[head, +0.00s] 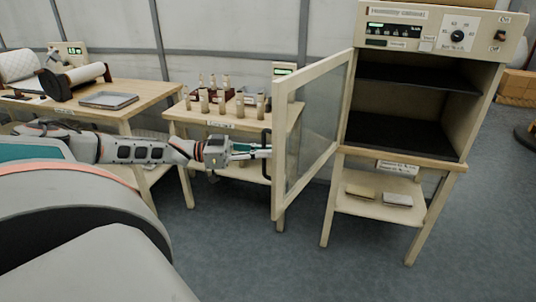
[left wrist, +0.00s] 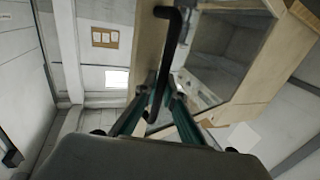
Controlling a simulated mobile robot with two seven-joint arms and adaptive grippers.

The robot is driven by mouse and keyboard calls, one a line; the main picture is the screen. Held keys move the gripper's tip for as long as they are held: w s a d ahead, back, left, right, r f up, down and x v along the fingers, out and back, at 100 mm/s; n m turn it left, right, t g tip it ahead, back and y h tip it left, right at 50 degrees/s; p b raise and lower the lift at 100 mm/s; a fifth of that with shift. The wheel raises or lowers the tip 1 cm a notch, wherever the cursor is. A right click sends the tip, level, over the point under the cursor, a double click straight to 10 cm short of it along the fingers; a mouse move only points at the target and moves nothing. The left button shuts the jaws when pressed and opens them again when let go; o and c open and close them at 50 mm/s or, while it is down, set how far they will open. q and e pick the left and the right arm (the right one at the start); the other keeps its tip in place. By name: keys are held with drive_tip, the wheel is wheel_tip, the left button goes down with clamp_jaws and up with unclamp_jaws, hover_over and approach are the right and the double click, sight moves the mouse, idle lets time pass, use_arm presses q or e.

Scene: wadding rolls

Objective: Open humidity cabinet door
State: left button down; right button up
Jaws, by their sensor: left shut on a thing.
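The humidity cabinet (head: 408,95) stands at the right on a wooden stand, with its dark shelves in view. Its glazed, pale-framed door (head: 318,125) is swung wide open to the left. My left gripper (head: 262,151) is at the door's outer edge, shut on the black door handle (head: 265,138). In the left wrist view the dark handle (left wrist: 174,50) runs down between the fingers of my left gripper (left wrist: 160,100), with the door's wooden frame (left wrist: 150,45) behind it. My right gripper is in neither view.
A wooden table (head: 235,113) with several small rolls stands behind the door. Another table (head: 120,110) at the left holds a grey tray (head: 108,100) and a large roll (head: 85,73). The floor (head: 300,260) in front is clear.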

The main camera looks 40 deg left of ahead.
use_arm(q)
drive_tip(key=shift+s+a+f, duration=0.1)
drive_tip(key=shift+f, duration=0.15)
drive_tip(key=c, duration=2.2)
unclamp_jaws()
drive_tip(key=shift+o, duration=0.2)
drive_tip(key=shift+r, duration=0.15)
drive_tip(key=v, duration=1.2)
